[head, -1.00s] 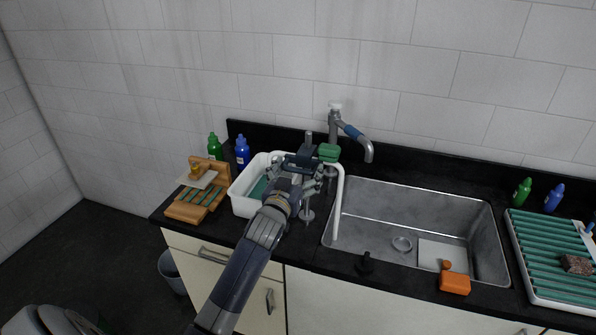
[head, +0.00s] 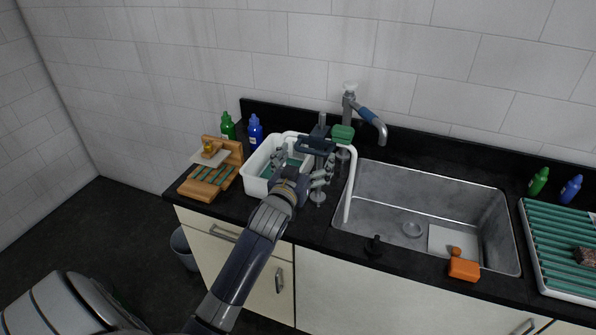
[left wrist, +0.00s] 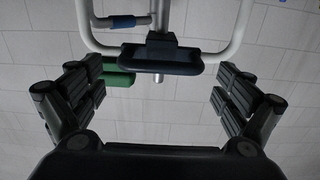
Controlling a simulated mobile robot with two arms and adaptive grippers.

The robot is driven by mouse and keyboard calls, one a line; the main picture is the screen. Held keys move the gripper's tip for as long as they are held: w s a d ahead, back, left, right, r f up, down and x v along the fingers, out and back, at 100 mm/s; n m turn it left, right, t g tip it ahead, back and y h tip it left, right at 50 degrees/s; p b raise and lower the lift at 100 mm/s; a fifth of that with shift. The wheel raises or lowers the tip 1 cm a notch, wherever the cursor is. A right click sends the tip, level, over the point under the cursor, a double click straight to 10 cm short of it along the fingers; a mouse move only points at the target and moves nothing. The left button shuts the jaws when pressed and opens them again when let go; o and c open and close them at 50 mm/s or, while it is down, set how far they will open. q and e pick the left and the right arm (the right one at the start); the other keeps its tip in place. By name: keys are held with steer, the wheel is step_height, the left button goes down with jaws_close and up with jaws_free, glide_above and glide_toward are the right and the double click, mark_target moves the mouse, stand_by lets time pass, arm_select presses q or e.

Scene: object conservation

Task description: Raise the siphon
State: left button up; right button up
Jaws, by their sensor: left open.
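The siphon is a white bent tube (head: 348,190). It runs from the white tub (head: 249,182) over to the sink (head: 392,170), its right leg hanging along the sink's left edge. A dark bar-like holder (head: 316,146) sits by the tube's upper run, on an upright grey stand. My left gripper (head: 304,168) is open and empty, just in front of and below the holder. In the left wrist view the dark holder (left wrist: 161,57) and the tube (left wrist: 243,28) show beyond the spread fingers (left wrist: 160,88), apart from them. My right gripper is not in view.
A tap (head: 368,116) stands behind the sink, with a green block (head: 342,133) nearby. A wooden rack (head: 211,178) and bottles (head: 255,132) are at the left. A green drying rack (head: 560,245) is at the right.

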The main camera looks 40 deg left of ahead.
arm_select(q)
steer(key=v, duration=0.8)
steer(key=shift+s, duration=0.4)
steer(key=shift+r, duration=0.15)
steer(key=d+f+g, duration=0.1)
steer(key=f, duration=0.7)
steer(key=d+f+m+g+h+b, duration=0.1)
steer(key=f, duration=0.7)
steer(key=d+f+g+h+b, duration=0.1)
steer(key=f+g, duration=0.1)
steer(key=f, duration=0.7)
steer(key=shift+s+d, duration=0.4)
steer(key=s+d+f+m+g+h+b, duration=0.1)
steer(key=s+d+f+g, duration=0.15)
steer(key=s+f, duration=0.75)
steer(key=s+d+f+m+g+h+b, duration=0.1)
steer(key=s+d+f+g+b, duration=0.15)
steer(key=s+f, duration=0.75)
steer(key=s+d+f+m+g, duration=0.1)
steer(key=s+d+f+g, duration=0.2)
steer(key=f, duration=1.3)
steer(key=s+f+g+b, duration=0.1)
steer(key=s+f, duration=0.3)
steer(key=s, duration=0.7)
steer(key=s+f+m+g+b, duration=0.1)
steer(key=s+f+g, duration=0.2)
steer(key=s, duration=0.8)
step_height(320, 180, down, 2)
steer(key=shift+f, duration=0.1)
